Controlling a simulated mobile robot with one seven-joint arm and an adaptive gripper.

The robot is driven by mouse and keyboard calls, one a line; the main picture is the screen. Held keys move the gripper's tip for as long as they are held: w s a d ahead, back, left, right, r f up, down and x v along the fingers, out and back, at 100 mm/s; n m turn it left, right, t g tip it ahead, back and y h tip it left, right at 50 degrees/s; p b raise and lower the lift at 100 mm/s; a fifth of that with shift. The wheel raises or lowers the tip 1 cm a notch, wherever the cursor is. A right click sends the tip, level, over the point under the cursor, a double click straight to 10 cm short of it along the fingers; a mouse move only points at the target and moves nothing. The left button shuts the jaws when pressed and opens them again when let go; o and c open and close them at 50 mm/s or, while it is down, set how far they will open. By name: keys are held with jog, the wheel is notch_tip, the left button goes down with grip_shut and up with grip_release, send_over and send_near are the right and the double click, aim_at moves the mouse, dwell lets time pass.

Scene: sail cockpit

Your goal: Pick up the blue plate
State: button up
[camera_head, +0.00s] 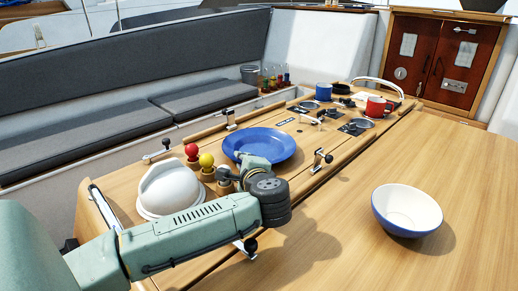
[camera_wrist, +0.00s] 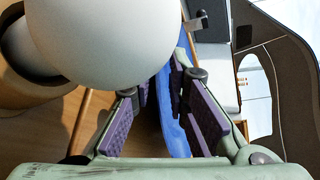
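The blue plate (camera_head: 262,140) lies on the raised middle of the wooden table. My gripper (camera_head: 248,162) is at the plate's near edge in the head view, its fingers partly hidden by my own wrist. In the wrist view, my gripper (camera_wrist: 160,95) is open, its purple-padded fingers apart. A strip of the blue plate (camera_wrist: 172,130) shows between the fingers, close to the right one. I cannot tell whether that finger touches it.
A white ball-like thing (camera_wrist: 115,40) is just left of the fingers. Red (camera_head: 192,150) and yellow (camera_head: 206,160) balls on wooden cups and a white dome (camera_head: 170,188) stand left of the plate. A white bowl (camera_head: 407,208) is at right. Mugs (camera_head: 376,106) stand behind.

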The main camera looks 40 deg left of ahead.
grip_shut()
dwell(0.4)
